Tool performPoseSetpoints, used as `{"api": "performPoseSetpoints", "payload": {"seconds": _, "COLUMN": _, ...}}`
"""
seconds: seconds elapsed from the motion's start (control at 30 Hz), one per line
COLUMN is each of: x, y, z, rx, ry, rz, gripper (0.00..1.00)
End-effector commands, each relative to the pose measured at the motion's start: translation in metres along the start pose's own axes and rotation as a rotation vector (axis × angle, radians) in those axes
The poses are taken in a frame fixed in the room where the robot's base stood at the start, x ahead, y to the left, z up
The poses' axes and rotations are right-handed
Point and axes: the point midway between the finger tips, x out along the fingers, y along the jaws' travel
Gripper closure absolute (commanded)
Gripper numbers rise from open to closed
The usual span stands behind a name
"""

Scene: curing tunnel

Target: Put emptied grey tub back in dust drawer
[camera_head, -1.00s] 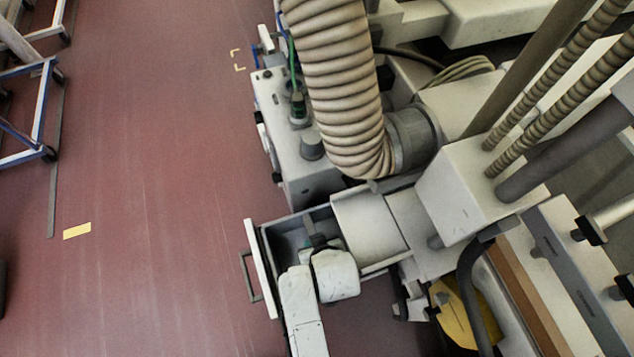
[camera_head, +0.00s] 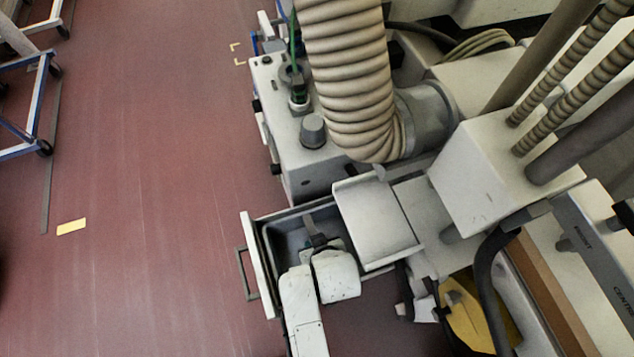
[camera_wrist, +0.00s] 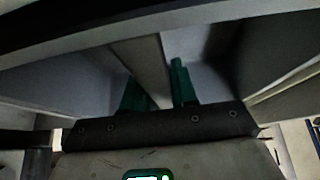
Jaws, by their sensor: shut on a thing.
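The dust drawer (camera_head: 262,265) is pulled out, its pale front panel and handle at the left. The grey tub (camera_head: 288,238) sits inside it, behind the front panel; its lower part is hidden. My gripper (camera_head: 318,240) reaches down into the tub, my white wrist covering the near part. In the wrist view the green fingertips (camera_wrist: 158,88) are shut on either side of a grey bar of the tub (camera_wrist: 152,62), with open tub space on both sides. No contents show in the part I can see.
A pale cover (camera_head: 378,222) lies over the drawer's right end. A machine box (camera_head: 305,165) and a thick ribbed hose (camera_head: 345,80) stand behind. A yellow object (camera_head: 470,312) is at lower right. The red floor at left (camera_head: 150,200) is clear up to the blue-framed carts (camera_head: 28,130).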

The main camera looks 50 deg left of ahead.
Motion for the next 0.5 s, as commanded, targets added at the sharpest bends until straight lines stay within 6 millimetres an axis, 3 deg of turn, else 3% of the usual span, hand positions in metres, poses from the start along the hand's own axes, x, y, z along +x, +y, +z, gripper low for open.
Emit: {"api": "performPoseSetpoints", "payload": {"seconds": 0.5, "x": 0.0081, "y": 0.0002, "z": 0.0042, "rx": 0.0, "ry": 0.001, "rz": 0.0, "gripper": 1.0}}
